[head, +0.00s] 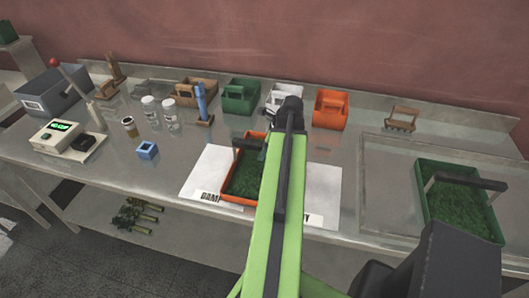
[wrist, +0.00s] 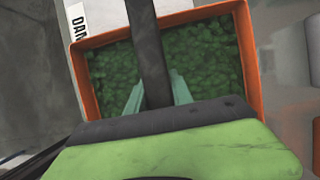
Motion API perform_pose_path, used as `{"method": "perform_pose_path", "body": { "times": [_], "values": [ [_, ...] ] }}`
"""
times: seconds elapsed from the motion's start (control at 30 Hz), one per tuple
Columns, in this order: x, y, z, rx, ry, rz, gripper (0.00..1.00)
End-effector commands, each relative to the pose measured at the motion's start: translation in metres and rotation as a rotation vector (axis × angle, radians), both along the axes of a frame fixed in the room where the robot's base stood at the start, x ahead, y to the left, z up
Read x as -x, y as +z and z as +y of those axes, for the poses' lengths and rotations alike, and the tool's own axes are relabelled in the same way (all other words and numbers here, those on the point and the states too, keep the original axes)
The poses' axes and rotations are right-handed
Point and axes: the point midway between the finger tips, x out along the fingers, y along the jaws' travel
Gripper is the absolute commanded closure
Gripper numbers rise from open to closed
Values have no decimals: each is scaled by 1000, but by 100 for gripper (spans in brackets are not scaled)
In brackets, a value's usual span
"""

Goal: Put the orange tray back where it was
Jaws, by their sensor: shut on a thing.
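The orange tray (head: 238,200), filled with green granular or leafy matter, is at the middle of the bench over the white sheets. It also shows in the wrist view (wrist: 85,85). A dark handle bar (wrist: 146,40) spans it. My gripper (wrist: 157,93) has its pale green fingers on both sides of this bar, shut on it. In the head view my green arm hides the tray's right part and most of the gripper. I cannot tell whether the tray touches the sheets. The left sheet (head: 207,172) reads "DAMP"; the right sheet's label (head: 322,190) is partly hidden.
A green tray (head: 425,207) with similar fill stands at the right. Green (head: 239,97), white (head: 272,100) and orange (head: 331,110) bins line the back. A blue stand (head: 203,108), jars (head: 150,112), a small blue box (head: 147,150) and a scale (head: 65,135) are at the left.

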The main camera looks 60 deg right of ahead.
Motion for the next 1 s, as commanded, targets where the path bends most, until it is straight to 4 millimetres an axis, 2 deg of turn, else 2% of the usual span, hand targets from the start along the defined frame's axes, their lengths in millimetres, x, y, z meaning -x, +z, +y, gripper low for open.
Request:
{"method": "perform_pose_path", "body": {
  "times": [0.07,0.1,0.27,0.53,0.67,0.87,1.0],
  "values": [
    [0,-4,0,0,0,-1,100],
    [0,-3,0,0,0,0,70],
    [0,-2,0,0,1,0,51],
    [-1,-2,0,0,1,0,51],
    [0,4,0,0,1,0,51],
    [9,35,-3,-1,1,0,51],
    [21,66,-6,-1,0,0,51]
  ]
}}
